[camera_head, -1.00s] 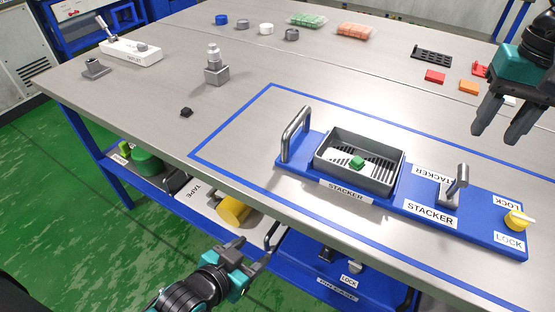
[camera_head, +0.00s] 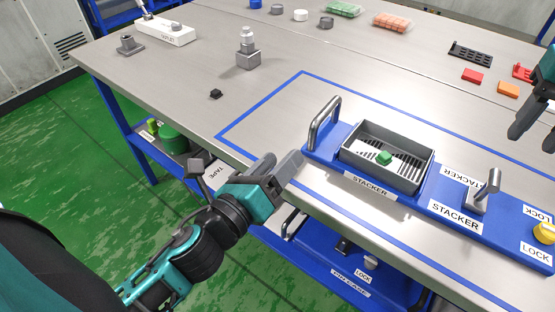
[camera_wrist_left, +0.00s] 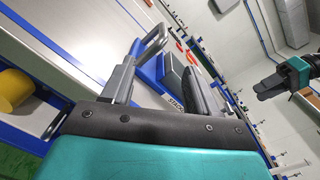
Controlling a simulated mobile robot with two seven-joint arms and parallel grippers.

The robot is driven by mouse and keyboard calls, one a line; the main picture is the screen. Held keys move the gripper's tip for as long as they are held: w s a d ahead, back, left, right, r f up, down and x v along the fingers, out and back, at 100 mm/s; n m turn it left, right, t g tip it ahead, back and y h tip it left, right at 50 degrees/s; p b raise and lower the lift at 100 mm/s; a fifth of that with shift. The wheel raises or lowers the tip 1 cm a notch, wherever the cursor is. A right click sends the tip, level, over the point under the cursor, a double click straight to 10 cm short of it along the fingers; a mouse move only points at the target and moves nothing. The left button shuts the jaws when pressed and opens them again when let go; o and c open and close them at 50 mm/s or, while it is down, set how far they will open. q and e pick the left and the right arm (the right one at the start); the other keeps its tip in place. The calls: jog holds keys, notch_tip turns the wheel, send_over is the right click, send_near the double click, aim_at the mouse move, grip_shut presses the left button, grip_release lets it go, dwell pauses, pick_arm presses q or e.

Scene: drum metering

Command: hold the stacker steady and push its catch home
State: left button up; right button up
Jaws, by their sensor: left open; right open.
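The stacker is a blue base (camera_head: 405,202) on the table with a grey slotted tray (camera_head: 388,158) holding a small green piece (camera_head: 384,157). A grey metal handle (camera_head: 324,122) stands at its left end; it also shows in the left wrist view (camera_wrist_left: 154,42). A grey lever catch (camera_head: 483,192) stands right of the tray, and a yellow knob (camera_head: 544,233) sits by the LOCK label. My left gripper (camera_head: 284,168) is open and empty at the table's front edge, just left of and below the handle, apart from it. My right gripper (camera_head: 530,128) is open above the table at the right edge, partly cut off.
Blue tape (camera_head: 262,102) outlines the area around the stacker. A grey metal fixture (camera_head: 248,55) and a small black piece (camera_head: 216,94) stand left of it. Red (camera_head: 472,75) and orange (camera_head: 508,89) blocks lie behind. A blue lower shelf (camera_head: 330,268) is under the front edge.

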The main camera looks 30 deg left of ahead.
aim_at(313, 124)
pick_arm(q)
jog(key=shift+m, duration=0.3)
jog(key=w, duration=0.4)
jog(key=w+d, duration=0.1)
jog(key=w, duration=0.8)
jog(key=shift+d+r, duration=0.1)
jog(key=shift+d, duration=0.3)
grip_shut()
jog(key=shift+r, duration=0.1)
dwell(0.6)
